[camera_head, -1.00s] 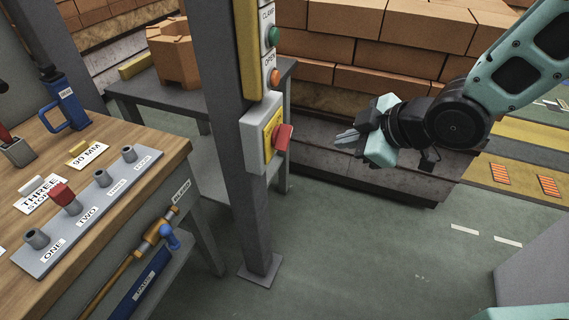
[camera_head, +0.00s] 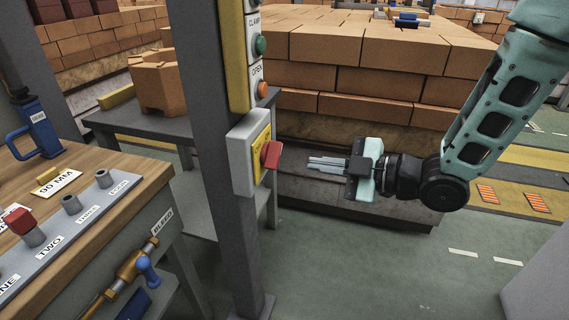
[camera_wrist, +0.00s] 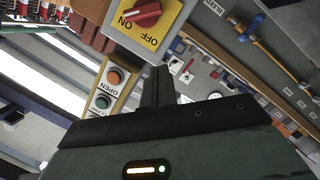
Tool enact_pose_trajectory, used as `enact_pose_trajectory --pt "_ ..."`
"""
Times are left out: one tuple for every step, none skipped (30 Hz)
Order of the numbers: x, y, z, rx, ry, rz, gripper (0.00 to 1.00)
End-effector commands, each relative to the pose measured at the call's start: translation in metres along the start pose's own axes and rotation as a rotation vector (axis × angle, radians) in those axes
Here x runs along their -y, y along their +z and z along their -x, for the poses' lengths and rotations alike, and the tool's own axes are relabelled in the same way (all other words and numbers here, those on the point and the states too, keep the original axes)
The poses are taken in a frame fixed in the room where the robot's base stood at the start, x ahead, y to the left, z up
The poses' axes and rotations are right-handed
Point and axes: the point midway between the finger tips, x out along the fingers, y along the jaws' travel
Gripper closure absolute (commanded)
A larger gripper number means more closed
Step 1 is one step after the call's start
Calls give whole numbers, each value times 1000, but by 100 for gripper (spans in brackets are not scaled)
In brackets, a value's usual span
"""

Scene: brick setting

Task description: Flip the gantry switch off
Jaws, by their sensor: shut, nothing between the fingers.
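The gantry switch is a red handle (camera_head: 271,154) on a yellow plate in a grey box (camera_head: 239,165), fixed to the grey post. In the wrist view the red handle (camera_wrist: 142,14) lies across the plate's upper part, one end by the word ON. The word OFF is lower right of it. My gripper (camera_head: 312,162) is shut and empty. It is to the right of the switch with its fingers pointing left at it, and a gap shows between them. In the wrist view the fingertips (camera_wrist: 158,72) are just below the switch box.
Above the switch, a panel on the post carries a green button (camera_head: 261,45) and an orange button (camera_head: 262,89). A wooden bench (camera_head: 120,200) stands at left. A brick stack (camera_head: 385,60) stands behind my gripper. Open floor (camera_head: 380,270) lies below.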

Motion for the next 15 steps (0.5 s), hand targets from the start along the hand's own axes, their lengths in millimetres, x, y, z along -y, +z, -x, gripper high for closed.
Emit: enact_pose_trajectory --pt "0 0 -2 -1 -1 0 100" --pt "0 0 -4 -1 -1 0 100" --pt "0 -1 -7 -2 -3 0 100" --pt "0 -1 -10 -2 -3 0 100" --pt "0 -1 -14 -2 -3 0 100" --pt "0 -1 -20 -2 -2 -1 100" --pt "1 -1 -25 -4 -4 -1 100" --pt "1 -2 -31 -4 -3 -1 100" --pt "0 -1 -38 -3 -3 -1 100" --pt "1 -1 -45 -3 -4 -1 100" --pt "1 -1 -51 -3 -3 -1 100" --pt "0 -1 -60 -3 -3 -1 100" --pt "1 -1 -66 -3 -3 -1 100" --pt "0 -2 -72 -3 -3 -1 100" --pt "1 -2 -80 -3 -3 -1 100"
